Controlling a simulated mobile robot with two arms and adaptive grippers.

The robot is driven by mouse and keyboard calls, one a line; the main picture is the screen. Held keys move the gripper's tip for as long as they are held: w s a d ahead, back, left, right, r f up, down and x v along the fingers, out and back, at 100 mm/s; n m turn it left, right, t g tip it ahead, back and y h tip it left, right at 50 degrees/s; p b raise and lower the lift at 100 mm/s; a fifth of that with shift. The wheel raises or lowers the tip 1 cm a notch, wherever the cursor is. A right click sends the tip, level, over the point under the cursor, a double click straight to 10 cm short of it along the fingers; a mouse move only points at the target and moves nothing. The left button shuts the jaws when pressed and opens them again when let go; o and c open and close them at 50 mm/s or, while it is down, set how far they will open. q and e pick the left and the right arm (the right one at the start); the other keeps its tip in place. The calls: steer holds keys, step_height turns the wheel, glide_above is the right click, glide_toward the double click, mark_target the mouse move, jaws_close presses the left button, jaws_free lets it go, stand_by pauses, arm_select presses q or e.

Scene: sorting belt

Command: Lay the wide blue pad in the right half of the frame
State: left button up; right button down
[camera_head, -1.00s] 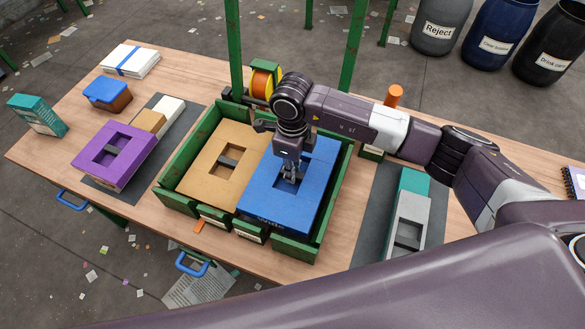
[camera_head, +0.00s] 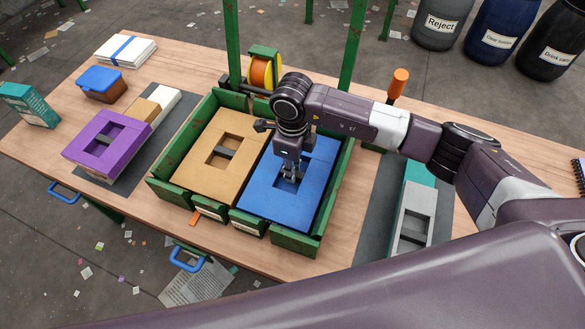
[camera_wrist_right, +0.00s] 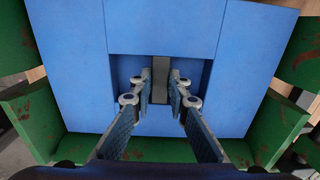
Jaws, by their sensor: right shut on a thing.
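The wide blue pad (camera_head: 263,205) sits in the right half of the green frame (camera_head: 347,172), beside the tan pad (camera_head: 205,173) in the left half. The blue pad's window and the bar across it show partly in the head view. My right gripper (camera_head: 288,182) is over this window, its fingers down in it. In the right wrist view the gripper (camera_wrist_right: 162,92) is shut on the grey bar (camera_wrist_right: 160,75) of the blue pad (camera_wrist_right: 240,75). The green walls stand around the pad there. My left gripper is not in view.
A purple pad (camera_head: 80,150) lies on a dark mat at the left. A grey and teal block (camera_head: 410,222) lies on another mat at the right. An orange-handled thing (camera_head: 398,82) and an orange spool (camera_head: 262,75) stand behind the frame.

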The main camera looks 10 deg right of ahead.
steer(key=c, duration=1.8)
jaws_free()
steer(key=shift+o, duration=0.2)
step_height(320, 180, up, 12)
steer(key=shift+s+f, duration=0.1)
steer(key=shift+f, duration=0.05)
